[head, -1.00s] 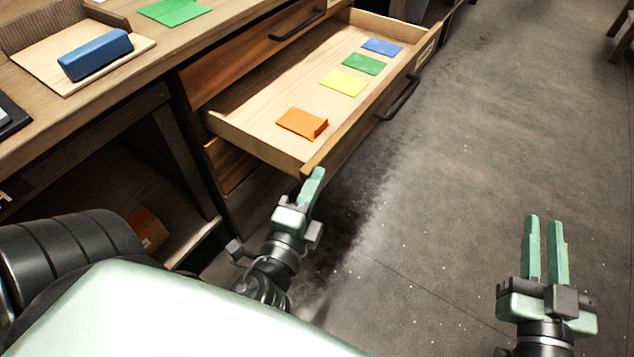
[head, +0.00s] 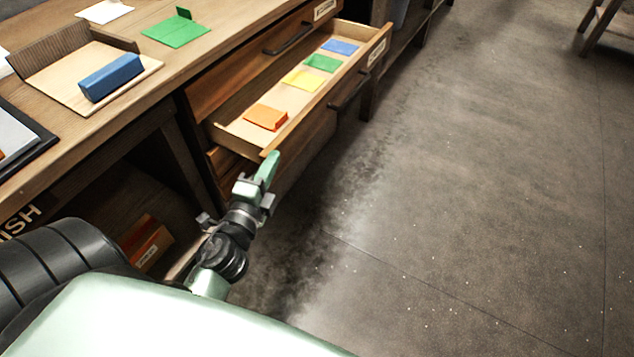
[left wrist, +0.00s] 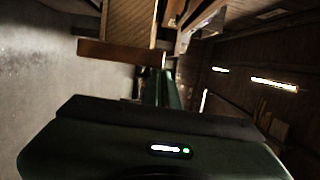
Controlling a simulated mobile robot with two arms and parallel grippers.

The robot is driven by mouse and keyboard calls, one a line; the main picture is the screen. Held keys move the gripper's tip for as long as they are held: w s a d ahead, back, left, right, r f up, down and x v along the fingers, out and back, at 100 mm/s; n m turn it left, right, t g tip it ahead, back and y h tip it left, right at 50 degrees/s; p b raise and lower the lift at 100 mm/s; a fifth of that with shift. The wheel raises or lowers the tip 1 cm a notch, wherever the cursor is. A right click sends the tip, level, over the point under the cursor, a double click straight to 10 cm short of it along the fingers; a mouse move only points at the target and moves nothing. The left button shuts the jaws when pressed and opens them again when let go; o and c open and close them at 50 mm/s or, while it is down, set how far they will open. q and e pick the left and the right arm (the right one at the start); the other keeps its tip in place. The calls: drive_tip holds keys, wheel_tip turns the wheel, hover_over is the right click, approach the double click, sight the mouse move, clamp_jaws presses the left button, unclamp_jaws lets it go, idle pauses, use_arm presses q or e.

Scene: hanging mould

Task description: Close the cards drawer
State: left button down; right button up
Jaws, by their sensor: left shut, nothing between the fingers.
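The cards drawer (head: 318,112) is the pulled-out wooden drawer in the desk, still partly open. Orange, yellow, green and blue cards lie in a row inside it. Its front panel has a dark handle (head: 350,92) and a pale label. My left gripper (head: 269,165) is shut and empty, its fingertips at the near end of the drawer's front panel. I cannot tell whether they touch it. In the left wrist view my left fingers (left wrist: 160,88) point toward a wooden panel. My right gripper is out of view.
Above is a shut drawer with a dark handle (head: 288,40). The desktop holds a blue block (head: 111,77) on a wooden tray and a green card (head: 176,32). Open floor (head: 470,190) lies to the right; a stool (head: 606,25) stands far right.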

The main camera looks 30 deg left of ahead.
use_arm(q)
drive_tip(key=a+p, duration=0.1)
drive_tip(key=a, duration=1.5)
drive_tip(key=shift+w+a+p, duration=0.3)
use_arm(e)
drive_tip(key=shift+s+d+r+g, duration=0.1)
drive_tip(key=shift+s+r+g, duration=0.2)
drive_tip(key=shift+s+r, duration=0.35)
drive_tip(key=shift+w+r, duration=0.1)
